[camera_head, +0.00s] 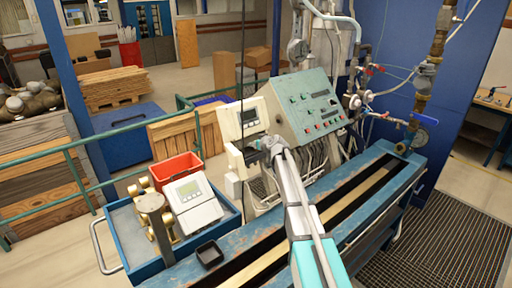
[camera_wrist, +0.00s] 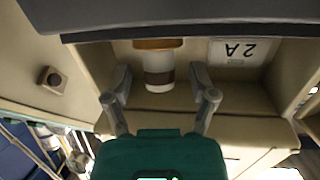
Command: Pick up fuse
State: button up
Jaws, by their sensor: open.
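The fuse (camera_wrist: 160,72) is a white cylinder with a brown band and an orange-brown end. In the wrist view it sits in a beige compartment, beside a label reading "2A" upside down. My gripper (camera_wrist: 161,80) is open, with one finger on each side of the fuse and a visible gap to both. In the head view my gripper (camera_head: 272,146) is at the beige cabinet (camera_head: 249,117) left of the green control panel. The fuse cannot be made out in that view.
Compartment walls and a dark overhanging edge (camera_wrist: 200,12) are close around my gripper. A small square knob (camera_wrist: 54,80) is on the left wall. In the head view, a blue cart (camera_head: 127,236) carries a meter (camera_head: 192,205) and a red bin (camera_head: 176,170). A blue bench (camera_head: 330,212) runs under my arm.

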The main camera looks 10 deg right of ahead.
grip_shut()
dwell(0.4)
jog(key=shift+r, duration=0.1)
notch_tip(320, 180, up, 4)
jog(key=p, duration=0.4)
jog(key=shift+s, duration=0.1)
jog(key=s+d, duration=0.3)
jog(key=s, duration=0.5)
jog(key=s+d, duration=0.3)
jog(key=s, duration=0.5)
jog(key=shift+s+d+f, duration=0.25)
jog(key=shift+s+f, duration=0.1)
jog(key=shift+b, duration=0.3)
